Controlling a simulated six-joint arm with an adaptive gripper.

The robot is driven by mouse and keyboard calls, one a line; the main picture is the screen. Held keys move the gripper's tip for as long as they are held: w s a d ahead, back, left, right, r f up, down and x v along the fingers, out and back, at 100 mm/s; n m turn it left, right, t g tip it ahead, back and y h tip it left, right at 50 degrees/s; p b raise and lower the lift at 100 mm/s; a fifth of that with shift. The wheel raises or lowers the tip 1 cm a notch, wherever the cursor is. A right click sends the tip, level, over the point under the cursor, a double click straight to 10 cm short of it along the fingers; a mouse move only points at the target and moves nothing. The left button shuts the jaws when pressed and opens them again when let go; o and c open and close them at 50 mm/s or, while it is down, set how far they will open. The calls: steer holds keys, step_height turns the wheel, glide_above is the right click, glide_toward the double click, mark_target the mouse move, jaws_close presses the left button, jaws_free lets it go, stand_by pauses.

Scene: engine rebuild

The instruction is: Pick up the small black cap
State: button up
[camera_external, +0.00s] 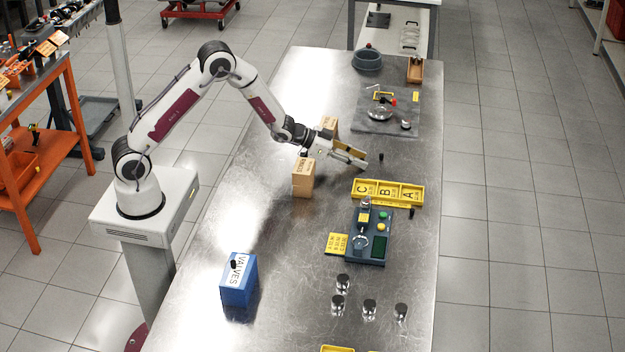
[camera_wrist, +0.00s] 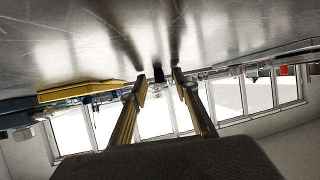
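A small black cap (camera_external: 381,157) stands on the metal table, just beyond my fingertips. A dark object, likely this cap (camera_wrist: 158,74), shows between and beyond the fingers in the wrist view. My gripper (camera_external: 362,160) is low over the table, nearly level, and points right toward the cap. In the wrist view my gripper (camera_wrist: 160,78) is open, with a clear gap between its fingers and nothing held.
The yellow tray (camera_external: 387,204) marked C, B, A lies in front of the gripper. A cardboard box (camera_external: 302,184) stands near my wrist, another (camera_external: 329,124) behind it. A grey mat (camera_external: 375,128) with parts lies farther back. The blue VALVES box (camera_external: 238,288) stands front left.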

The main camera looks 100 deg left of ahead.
steer(key=c, duration=0.8)
steer(key=shift+c, duration=0.2)
steer(key=shift+r, duration=0.1)
step_height(320, 180, up, 10)
stand_by(0.7)
